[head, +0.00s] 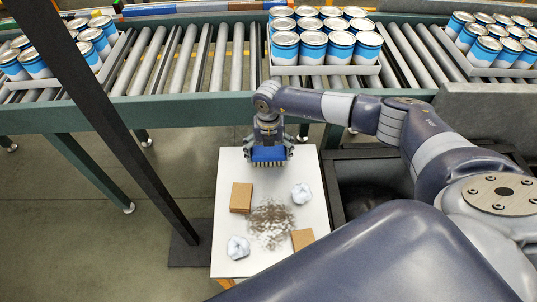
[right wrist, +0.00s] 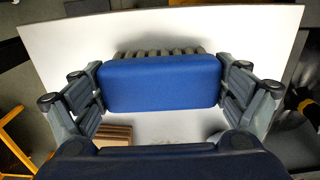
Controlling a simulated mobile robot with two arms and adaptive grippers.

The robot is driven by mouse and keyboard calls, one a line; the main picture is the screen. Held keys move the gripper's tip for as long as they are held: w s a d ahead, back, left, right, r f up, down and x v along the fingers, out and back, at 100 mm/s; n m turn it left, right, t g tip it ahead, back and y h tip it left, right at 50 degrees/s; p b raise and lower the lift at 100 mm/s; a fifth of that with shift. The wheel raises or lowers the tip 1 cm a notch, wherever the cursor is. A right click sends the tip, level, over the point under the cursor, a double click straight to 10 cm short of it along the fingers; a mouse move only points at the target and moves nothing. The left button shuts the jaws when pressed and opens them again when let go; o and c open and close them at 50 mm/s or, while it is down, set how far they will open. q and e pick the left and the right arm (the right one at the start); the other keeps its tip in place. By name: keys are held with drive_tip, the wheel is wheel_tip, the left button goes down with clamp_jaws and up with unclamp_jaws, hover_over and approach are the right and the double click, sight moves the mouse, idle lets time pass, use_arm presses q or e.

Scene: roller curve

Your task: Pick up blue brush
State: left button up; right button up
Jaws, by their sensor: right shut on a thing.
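The blue brush (head: 269,154) has a blue block and a row of bristles, and is at the far end of the white table (head: 315,205). My right gripper (head: 269,152) is over it, with a finger at each end of the block. In the right wrist view the brush (right wrist: 158,82) lies between the two fingers of my right gripper (right wrist: 160,88), which is shut on it. Its bristles show beyond the far edge of the block. I cannot tell if the bristles touch the table. My left gripper is not in view.
On the table are a grey pile of debris (head: 270,222), two cardboard pieces (head: 241,197) (head: 302,239) and two crumpled white balls (head: 301,194) (head: 238,247). Behind is a roller conveyor (head: 228,60) with trays of blue cans (head: 325,42). A dark post (head: 110,120) crosses the left side.

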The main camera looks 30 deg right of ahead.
sight(268, 150)
drive_tip(key=shift+r, duration=0.2)
wheel_tip(268, 150, up, 8)
drive_tip(key=shift+r+b, duration=0.2)
drive_tip(key=shift+b, duration=1.05)
drive_tip(key=shift+r, duration=0.6)
